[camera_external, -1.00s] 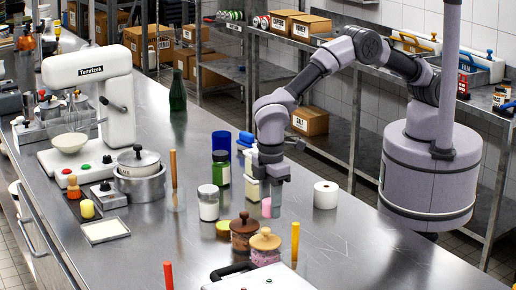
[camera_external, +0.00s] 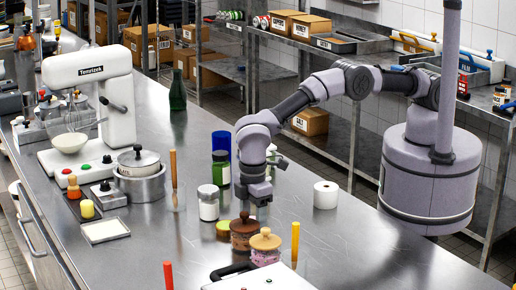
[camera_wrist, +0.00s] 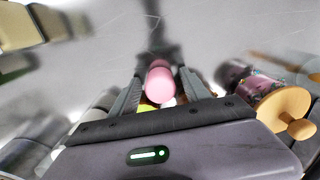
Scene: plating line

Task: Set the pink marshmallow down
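The pink marshmallow (camera_wrist: 160,83) is a small pink cylinder between the two fingers of my gripper (camera_wrist: 160,76) in the wrist view. It stays sharp while the surroundings are blurred. My gripper is shut on it. In the external view my gripper (camera_external: 257,198) points down over the steel counter (camera_external: 330,240), behind the brown-lidded jar. The marshmallow is hidden there by the gripper and wrist. How high it is above the counter I cannot tell.
Close by stand a brown-lidded jar (camera_external: 243,232), a tan-lidded jar (camera_external: 265,246), a yellow-topped item (camera_external: 223,229), a white jar (camera_external: 208,206) and a green jar (camera_external: 221,170). The counter's right front is clear.

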